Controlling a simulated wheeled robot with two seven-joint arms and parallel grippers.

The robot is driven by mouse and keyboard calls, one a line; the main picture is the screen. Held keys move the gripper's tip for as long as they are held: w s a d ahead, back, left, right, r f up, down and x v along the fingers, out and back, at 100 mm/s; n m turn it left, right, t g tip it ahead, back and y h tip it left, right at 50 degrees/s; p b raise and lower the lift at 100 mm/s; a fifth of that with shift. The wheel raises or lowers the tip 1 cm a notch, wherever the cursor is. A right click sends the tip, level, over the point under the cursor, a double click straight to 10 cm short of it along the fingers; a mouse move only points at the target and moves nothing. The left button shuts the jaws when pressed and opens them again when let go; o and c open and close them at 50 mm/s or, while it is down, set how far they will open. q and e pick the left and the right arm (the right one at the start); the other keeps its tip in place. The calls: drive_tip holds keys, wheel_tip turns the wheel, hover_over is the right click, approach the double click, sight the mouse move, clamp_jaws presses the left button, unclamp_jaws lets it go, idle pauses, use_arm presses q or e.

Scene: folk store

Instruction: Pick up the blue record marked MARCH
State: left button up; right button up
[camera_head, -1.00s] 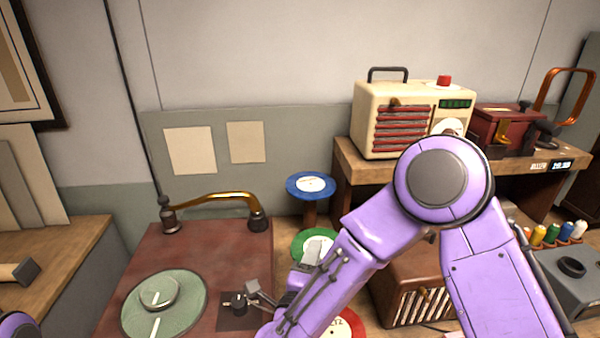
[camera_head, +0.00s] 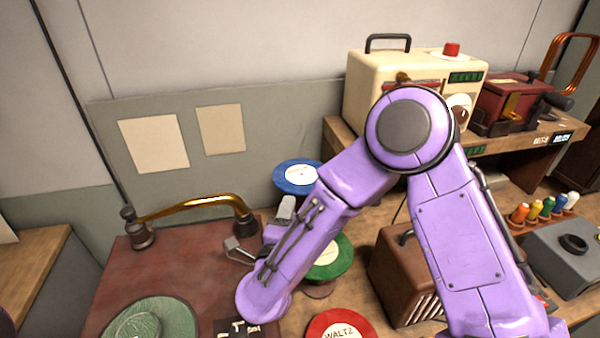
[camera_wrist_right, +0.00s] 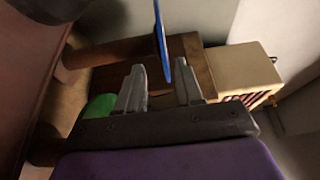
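The blue record (camera_head: 298,177) with a white label lies flat on a stand behind my right forearm; its lettering is too small to read. My right gripper (camera_head: 260,222) is open and empty in front of it, to its lower left. In the right wrist view the blue record (camera_wrist_right: 162,40) shows edge-on as a thin blue strip. Its near end reaches between the two open fingertips (camera_wrist_right: 160,66), and neither finger appears to touch it. My left gripper is out of view.
A green record (camera_head: 334,258) is partly hidden by my forearm. A red record (camera_head: 340,326) marked WALTZ lies nearer. A red-brown record player (camera_head: 190,268) with a brass arm (camera_head: 190,203) stands left. A brown box (camera_head: 398,275) and cream radio (camera_head: 375,80) are right.

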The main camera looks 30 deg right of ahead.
sight(295, 193)
drive_tip(key=x, duration=0.5)
drive_tip(key=shift+w+d+r+p, duration=0.2)
drive_tip(key=shift+d+p, duration=0.1)
drive_tip(key=shift+d, duration=0.1)
drive_tip(key=shift+s, duration=0.15)
clamp_jaws()
drive_tip(key=shift+r, duration=0.1)
